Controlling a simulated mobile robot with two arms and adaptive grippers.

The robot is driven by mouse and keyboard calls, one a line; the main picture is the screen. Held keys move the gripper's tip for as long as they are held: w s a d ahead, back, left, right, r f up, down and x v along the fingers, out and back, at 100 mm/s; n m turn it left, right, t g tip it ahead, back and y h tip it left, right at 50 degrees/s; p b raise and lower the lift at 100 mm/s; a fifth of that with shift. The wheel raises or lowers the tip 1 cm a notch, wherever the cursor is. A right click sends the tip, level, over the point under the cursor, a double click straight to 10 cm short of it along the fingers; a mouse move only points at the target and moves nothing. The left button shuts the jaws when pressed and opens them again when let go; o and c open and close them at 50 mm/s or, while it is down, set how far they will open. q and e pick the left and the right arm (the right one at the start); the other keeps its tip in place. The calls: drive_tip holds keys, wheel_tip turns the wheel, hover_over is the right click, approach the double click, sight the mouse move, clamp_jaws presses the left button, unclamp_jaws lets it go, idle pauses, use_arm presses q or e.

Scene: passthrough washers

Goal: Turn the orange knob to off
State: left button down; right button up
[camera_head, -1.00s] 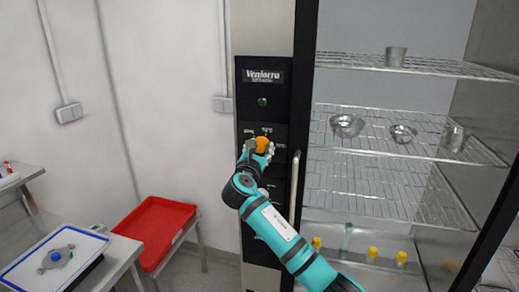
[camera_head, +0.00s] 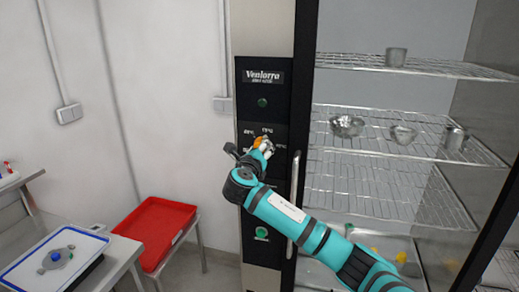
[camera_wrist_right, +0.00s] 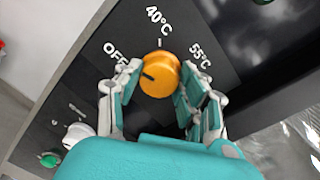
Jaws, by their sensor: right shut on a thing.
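The orange knob (camera_head: 259,142) sits on the black control panel (camera_head: 249,118) and is partly hidden by my right gripper (camera_head: 266,149) in the head view. In the right wrist view the knob (camera_wrist_right: 162,72) shows between the fingers of my right gripper (camera_wrist_right: 160,95), which is shut on it. Labels OFF (camera_wrist_right: 117,60), 40°C (camera_wrist_right: 159,18) and 55°C (camera_wrist_right: 200,55) surround the knob. A dark mark on the knob's face lies on its left side, towards the OFF label. My left gripper is not in view.
A white knob (camera_wrist_right: 78,133) and a green button (camera_wrist_right: 48,158) sit further along the panel. A vertical door handle (camera_head: 295,190) is close beside my right arm. Wire shelves (camera_head: 375,183) hold metal bowls. A red tray (camera_head: 157,232) stands at lower left.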

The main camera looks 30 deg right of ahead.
drive_tip(key=shift+d+r+n, duration=0.1)
drive_tip(key=shift+r+n, duration=0.3)
drive_tip(key=shift+n, duration=0.7)
drive_tip(key=o, duration=0.9)
drive_tip(key=shift+o, duration=1.4)
drive_tip(key=shift+w+f, duration=0.15)
drive_tip(key=shift+f, duration=0.15)
drive_tip(key=v, duration=1.2)
drive_tip(key=shift+r, duration=0.1)
